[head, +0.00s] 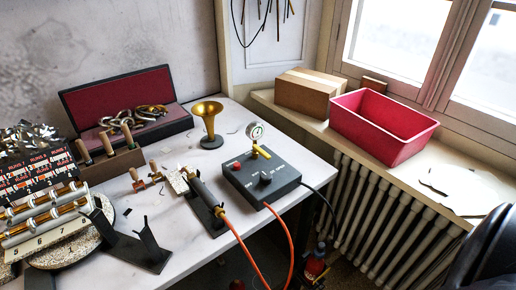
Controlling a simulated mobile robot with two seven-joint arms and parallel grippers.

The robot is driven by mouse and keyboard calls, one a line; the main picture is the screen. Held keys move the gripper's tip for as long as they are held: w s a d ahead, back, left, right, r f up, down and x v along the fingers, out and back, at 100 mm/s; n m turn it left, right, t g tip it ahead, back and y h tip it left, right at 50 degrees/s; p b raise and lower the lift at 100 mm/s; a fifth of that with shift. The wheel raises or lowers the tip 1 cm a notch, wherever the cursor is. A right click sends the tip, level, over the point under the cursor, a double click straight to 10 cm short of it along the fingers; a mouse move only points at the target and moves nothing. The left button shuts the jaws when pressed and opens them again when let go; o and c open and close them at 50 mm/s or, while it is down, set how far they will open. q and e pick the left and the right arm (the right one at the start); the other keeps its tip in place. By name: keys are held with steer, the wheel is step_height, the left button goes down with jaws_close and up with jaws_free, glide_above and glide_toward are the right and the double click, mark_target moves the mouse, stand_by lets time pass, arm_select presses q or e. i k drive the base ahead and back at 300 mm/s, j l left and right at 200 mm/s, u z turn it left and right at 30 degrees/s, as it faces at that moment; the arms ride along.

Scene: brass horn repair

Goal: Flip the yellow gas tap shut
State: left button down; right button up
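The yellow gas tap (262,152) is a small lever below a round white-faced gauge (256,131), at the back of a dark control box (262,178) on the white workbench. The lever slants down to the right in the picture. I cannot tell from its angle whether it is open or shut. The box also carries a red button and a black knob. Neither of my gripper's fingers shows in the head view, and nothing visible touches the tap.
A torch on a dark stand (207,205) is left of the box, with orange hoses (240,243) running off the bench. A brass bell (208,118) stands behind. A red bin (383,126) and cardboard box (309,93) sit on the sill. A dark shape fills the lower right corner.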

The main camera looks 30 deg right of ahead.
mark_target(257, 150)
steer(key=z, duration=0.4)
steer(key=i+l+z, duration=0.1)
steer(key=z, duration=0.35)
steer(key=i+z, duration=0.1)
steer(key=z, duration=0.3)
steer(key=i+z, duration=0.1)
steer(key=z, duration=0.75)
steer(key=i+j, duration=0.05)
steer(key=j, duration=0.05)
